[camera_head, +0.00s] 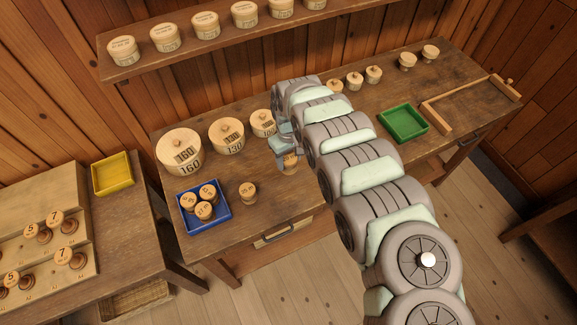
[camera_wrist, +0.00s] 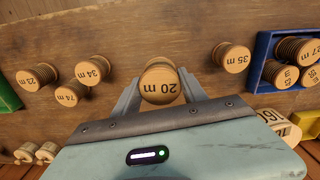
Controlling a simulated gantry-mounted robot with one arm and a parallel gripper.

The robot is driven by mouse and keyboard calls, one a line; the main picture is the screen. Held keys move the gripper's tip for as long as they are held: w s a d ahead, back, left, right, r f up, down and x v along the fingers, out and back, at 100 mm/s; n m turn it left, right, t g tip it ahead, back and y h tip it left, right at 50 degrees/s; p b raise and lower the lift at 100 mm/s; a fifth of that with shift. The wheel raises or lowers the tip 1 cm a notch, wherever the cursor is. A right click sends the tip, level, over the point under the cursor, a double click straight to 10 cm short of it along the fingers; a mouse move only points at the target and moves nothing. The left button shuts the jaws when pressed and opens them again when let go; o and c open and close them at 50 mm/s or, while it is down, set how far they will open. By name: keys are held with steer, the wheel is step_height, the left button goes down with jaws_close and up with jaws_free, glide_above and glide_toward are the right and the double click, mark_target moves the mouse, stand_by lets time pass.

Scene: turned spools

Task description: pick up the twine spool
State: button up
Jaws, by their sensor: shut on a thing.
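My gripper (camera_head: 286,152) is over the front part of the wooden workbench (camera_head: 290,205) in the head view. In the wrist view my gripper (camera_wrist: 160,92) has one finger on each side of a wooden spool labelled "20 m" (camera_wrist: 160,85) and is shut on it. The spool's round labelled top faces the camera. In the head view this spool (camera_head: 291,163) shows just below the fingers, partly covered by them. It looks larger than the other spools in the wrist view; whether it touches the bench I cannot tell.
Another spool, "35 m" (camera_wrist: 232,60), stands apart beside the blue tray (camera_head: 224,226) of spools. Spools "34 m" (camera_wrist: 91,71), "23 m" (camera_wrist: 37,77) and "74 m" (camera_wrist: 71,94) stand on the other side. Large numbered tubs (camera_head: 180,151) line the back. A green tray (camera_head: 403,123) is farther right.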

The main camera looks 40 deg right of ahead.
mark_target(289, 157)
step_height(289, 157, up, 10)
steer(key=shift+d+f, duration=0.1)
steer(key=shift+f, duration=0.15)
steer(key=w+a+r+n, duration=0.1)
steer(key=w+a+r, duration=0.4)
steer(key=a, duration=0.4)
steer(key=w+a+r, duration=0.3)
steer(key=w+a, duration=0.3)
steer(key=a, duration=0.2)
steer(key=w+a+r, duration=0.2)
steer(key=a+r, duration=0.2)
steer(key=a, duration=0.6)
steer(key=w+a+r+n, duration=0.1)
steer(key=w+a+r, duration=0.1)
steer(key=a, duration=0.9)
steer(key=shift+r, duration=0.85)
steer(key=shift+a, duration=0.15)
